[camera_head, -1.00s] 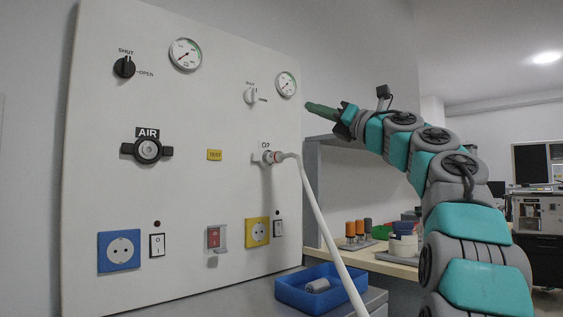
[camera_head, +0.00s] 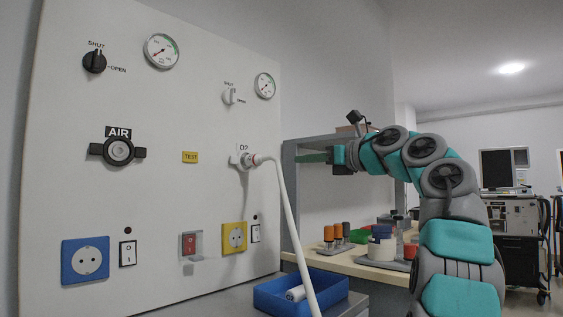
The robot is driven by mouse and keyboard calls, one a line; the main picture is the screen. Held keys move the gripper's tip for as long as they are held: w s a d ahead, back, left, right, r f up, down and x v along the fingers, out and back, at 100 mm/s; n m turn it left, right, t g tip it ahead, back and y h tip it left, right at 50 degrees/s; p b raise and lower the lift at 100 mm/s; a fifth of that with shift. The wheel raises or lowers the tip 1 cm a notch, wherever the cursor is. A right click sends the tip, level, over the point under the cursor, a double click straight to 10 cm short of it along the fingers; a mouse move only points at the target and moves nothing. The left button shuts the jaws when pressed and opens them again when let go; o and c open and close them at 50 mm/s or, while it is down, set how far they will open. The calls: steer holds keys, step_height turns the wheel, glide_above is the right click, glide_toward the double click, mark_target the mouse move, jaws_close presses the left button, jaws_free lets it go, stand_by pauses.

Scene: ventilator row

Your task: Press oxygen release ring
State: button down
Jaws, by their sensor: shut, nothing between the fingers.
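The oxygen outlet (camera_head: 240,159), labelled O2, is on the right side of the white wall panel. A white hose (camera_head: 285,215) is plugged into it and hangs down to the right. Nothing shows between the fingers.
The panel also carries the AIR outlet (camera_head: 118,151), a white oxygen knob (camera_head: 230,97), gauges, sockets and a red covered switch (camera_head: 189,244). A blue tray (camera_head: 335,286) with a white cylinder stands below the hose. A bench (camera_head: 345,262) with small containers is behind my arm.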

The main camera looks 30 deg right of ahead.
steer(key=p+x, duration=0.4)
steer(key=x, duration=0.9)
steer(key=shift+w+f+p, duration=0.1)
steer(key=shift+w+p, duration=0.15)
steer(key=shift+p, duration=0.05)
steer(key=shift+w+a, duration=0.1)
